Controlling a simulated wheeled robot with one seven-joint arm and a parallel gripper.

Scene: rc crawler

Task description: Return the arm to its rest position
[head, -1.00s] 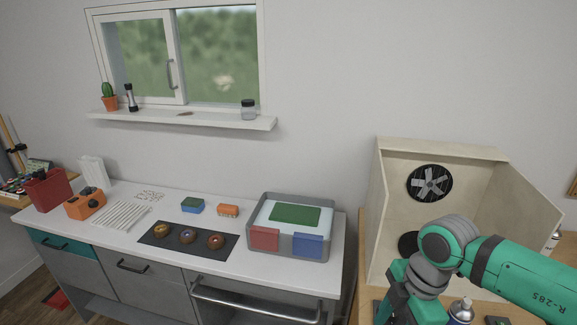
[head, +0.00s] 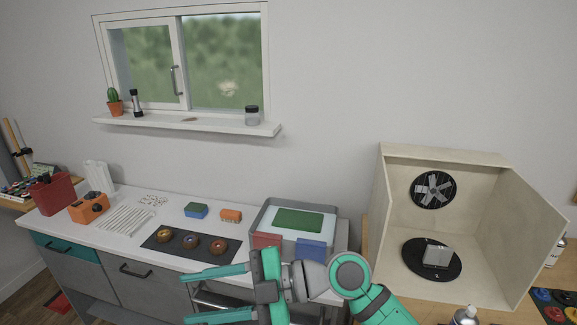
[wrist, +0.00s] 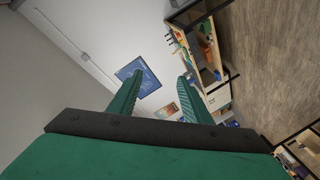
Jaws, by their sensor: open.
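My gripper (head: 213,296) is at the bottom middle of the head view, with its two green fingers pointing left. The fingers are spread wide with nothing between them. It hangs in front of the counter's right part and covers some of the cabinet front and handle. In the wrist view my gripper (wrist: 155,90) also shows open and empty, with the wall and floor of the room beyond it. My arm bends at a grey and green joint at the bottom right of centre.
A white counter (head: 75,228) holds a grey bin (head: 342,232), a dark mat (head: 165,250) with several round parts, and an orange box (head: 89,208). An open wooden booth (head: 520,215) stands at right, with a grey block (head: 437,256) on its black disc. A spray can (head: 464,317) stands before it.

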